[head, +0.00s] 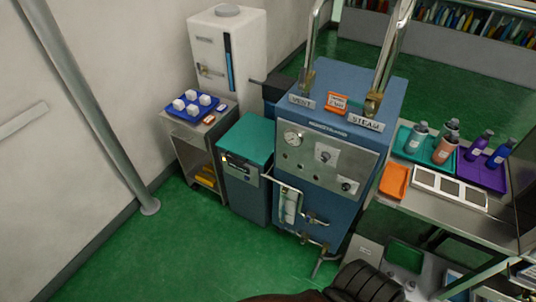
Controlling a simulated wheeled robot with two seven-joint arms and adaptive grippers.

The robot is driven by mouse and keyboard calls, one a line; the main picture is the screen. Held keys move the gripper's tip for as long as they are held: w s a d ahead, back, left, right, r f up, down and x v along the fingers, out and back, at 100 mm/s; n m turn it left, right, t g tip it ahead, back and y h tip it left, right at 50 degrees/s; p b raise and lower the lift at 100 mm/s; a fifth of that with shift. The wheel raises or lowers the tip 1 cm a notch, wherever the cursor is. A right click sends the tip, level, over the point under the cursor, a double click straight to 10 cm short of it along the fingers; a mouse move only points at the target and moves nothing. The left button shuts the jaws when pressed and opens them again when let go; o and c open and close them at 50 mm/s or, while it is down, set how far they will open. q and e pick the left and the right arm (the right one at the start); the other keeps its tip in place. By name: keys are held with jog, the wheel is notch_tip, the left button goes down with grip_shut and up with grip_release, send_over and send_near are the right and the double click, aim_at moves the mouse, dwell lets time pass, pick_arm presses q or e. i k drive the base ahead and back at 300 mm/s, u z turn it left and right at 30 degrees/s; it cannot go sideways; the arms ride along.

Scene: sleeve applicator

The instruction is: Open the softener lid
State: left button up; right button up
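A blue-grey cabinet (245,192) stands on the floor between a small steel cart and the large blue steam machine. Its teal lid (246,139) lies flat on top and looks closed. I see no readable softener label, but this is the only lidded box of that kind here. A small light-coloured fitting (225,159) sits at the lid's front left.
The steam machine (317,165), with gauge and pipes, stands close at the cabinet's right. The cart (190,134) with a blue tray (184,112) is at its left, before a white cabinet (214,52). A bench with bottles is at right. Green floor (190,255) in front is clear.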

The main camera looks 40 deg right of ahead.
aim_at(251, 138)
jog(key=z, duration=1.3)
jog(key=k, duration=0.4)
jog(key=u, duration=0.9)
jog(key=i, duration=1)
jog(key=z, duration=0.85)
